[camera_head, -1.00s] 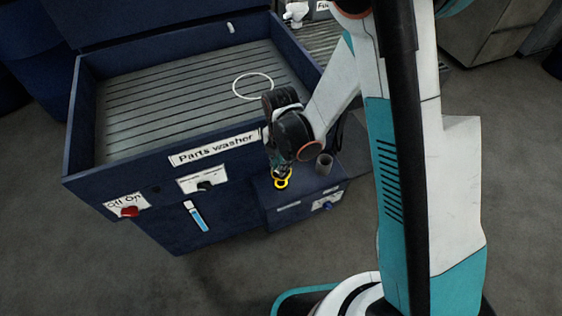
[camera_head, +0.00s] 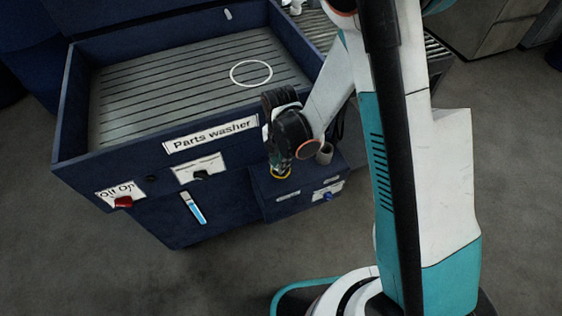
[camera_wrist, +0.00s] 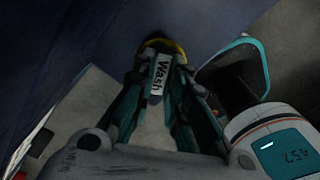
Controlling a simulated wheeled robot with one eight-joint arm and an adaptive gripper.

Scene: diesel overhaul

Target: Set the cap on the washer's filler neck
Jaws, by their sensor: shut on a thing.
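The yellow cap (camera_head: 281,176) is at the tip of my gripper (camera_head: 280,166), low over the top of the washer's small side box (camera_head: 298,188). In the wrist view the fingers of my gripper (camera_wrist: 160,78) are closed around a white "Wash" label, with the yellow cap (camera_wrist: 165,44) just beyond. I cannot tell whether the cap touches the box. A grey upright cylinder (camera_head: 324,154) stands on the box right of the gripper. I cannot tell whether it is the filler neck or whether the neck is hidden under the cap.
The blue parts washer (camera_head: 160,180) has an open slatted basin with a white ring (camera_head: 251,74) inside. A red switch (camera_head: 122,202), a dark knob (camera_head: 202,176) and a blue knob (camera_head: 328,196) are on the fronts. The floor in front is clear.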

